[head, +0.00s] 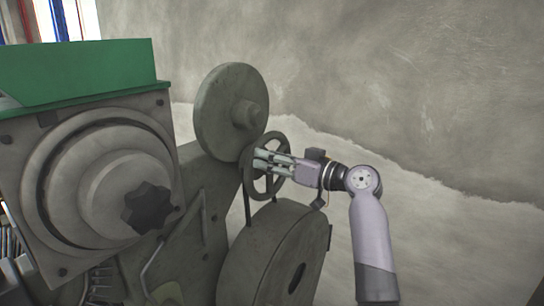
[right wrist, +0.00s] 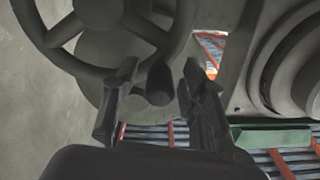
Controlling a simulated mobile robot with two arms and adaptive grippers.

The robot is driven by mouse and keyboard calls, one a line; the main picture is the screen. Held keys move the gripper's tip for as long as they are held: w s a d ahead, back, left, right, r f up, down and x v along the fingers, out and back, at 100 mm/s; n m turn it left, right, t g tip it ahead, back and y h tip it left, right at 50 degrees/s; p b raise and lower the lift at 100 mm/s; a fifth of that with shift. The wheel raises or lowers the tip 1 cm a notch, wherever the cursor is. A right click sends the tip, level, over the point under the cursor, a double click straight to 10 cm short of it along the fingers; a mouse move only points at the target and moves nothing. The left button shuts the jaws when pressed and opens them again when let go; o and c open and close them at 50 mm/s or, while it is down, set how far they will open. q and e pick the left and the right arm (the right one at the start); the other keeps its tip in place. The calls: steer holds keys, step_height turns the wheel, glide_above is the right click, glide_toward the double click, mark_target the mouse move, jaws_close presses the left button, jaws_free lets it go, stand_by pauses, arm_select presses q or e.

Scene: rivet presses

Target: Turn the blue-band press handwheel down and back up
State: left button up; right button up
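A grey spoked handwheel (head: 247,178) is on the machine in the middle of the head view. It fills the upper left of the right wrist view (right wrist: 57,60). Its dark crank handle (right wrist: 160,82) points toward the right wrist camera. My right gripper (head: 259,160) is at the wheel, with its fingers overlapping it in the head view. In the right wrist view its two fingers (right wrist: 158,80) are open, one on each side of the handle, with gaps visible. I see no blue band on this machine. My left gripper is out of view.
A machine with a green top (head: 80,72) and a large round grey housing (head: 100,180) fills the left. A grey disc (head: 222,105) is above the handwheel, and a large drum (head: 270,250) is below it. The right side is open floor and wall.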

steer(key=shift+c, duration=0.5)
jaws_close()
stand_by(0.3)
